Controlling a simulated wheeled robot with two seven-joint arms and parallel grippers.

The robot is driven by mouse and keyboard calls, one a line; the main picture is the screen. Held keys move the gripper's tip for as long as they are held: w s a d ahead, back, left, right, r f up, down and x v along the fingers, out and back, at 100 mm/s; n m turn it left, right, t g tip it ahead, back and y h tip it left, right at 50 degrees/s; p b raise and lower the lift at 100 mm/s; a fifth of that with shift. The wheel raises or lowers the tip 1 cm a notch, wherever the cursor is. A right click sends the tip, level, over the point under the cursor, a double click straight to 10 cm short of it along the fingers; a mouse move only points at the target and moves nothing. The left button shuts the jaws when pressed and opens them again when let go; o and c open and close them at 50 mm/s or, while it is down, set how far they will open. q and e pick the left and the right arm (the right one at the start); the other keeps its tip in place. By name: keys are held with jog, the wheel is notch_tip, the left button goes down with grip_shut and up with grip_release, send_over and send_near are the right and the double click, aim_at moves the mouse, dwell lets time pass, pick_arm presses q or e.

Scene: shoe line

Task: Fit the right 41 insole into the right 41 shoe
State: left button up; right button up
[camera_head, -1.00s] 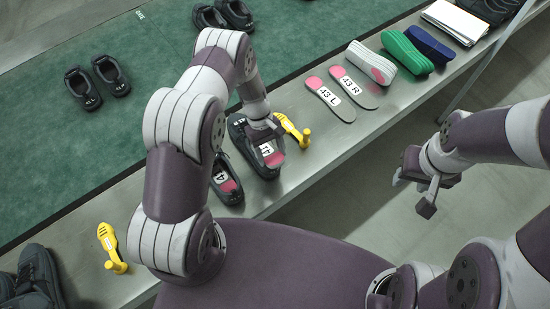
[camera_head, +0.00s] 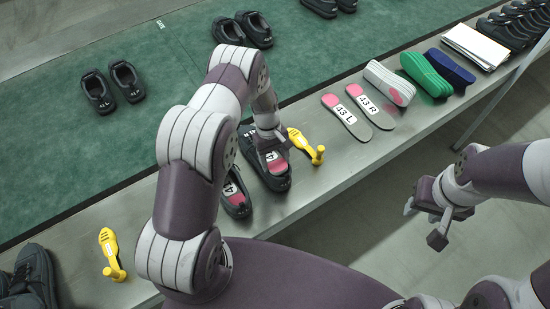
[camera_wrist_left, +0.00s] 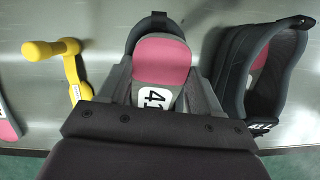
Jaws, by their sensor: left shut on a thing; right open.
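Two dark shoes stand side by side on the metal bench. My left gripper (camera_head: 268,142) is over the right-hand shoe (camera_head: 279,185), shut on an insole with a pink heel and a white label (camera_head: 276,162). The left-hand shoe (camera_head: 238,206) holds a pink-heeled insole and also shows in the left wrist view (camera_wrist_left: 282,75). My right gripper (camera_head: 432,225) is open and empty, off the bench.
A yellow tool (camera_head: 304,147) lies just right of the shoes, another (camera_head: 109,252) further left. Insoles marked 43 L (camera_head: 346,116) and 43 R (camera_head: 370,106) lie to the right, beyond them white, green (camera_head: 425,75) and blue stacks. Other shoes (camera_head: 112,84) stand on the green mat.

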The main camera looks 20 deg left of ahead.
pick_arm(q)
jog(key=shift+s+f, duration=0.2)
jog(key=shift+f, duration=0.05)
jog(key=o, duration=1.1)
jog(key=shift+d, duration=0.15)
jog(key=shift+s+f, duration=0.15)
jog(key=shift+s, duration=0.1)
jog(key=shift+p+v, duration=0.65)
jog(key=shift+v, duration=0.45)
jog(key=shift+w+d+r+p, duration=0.15)
jog(key=shift+r+p, duration=0.2)
jog(key=shift+r, duration=0.3)
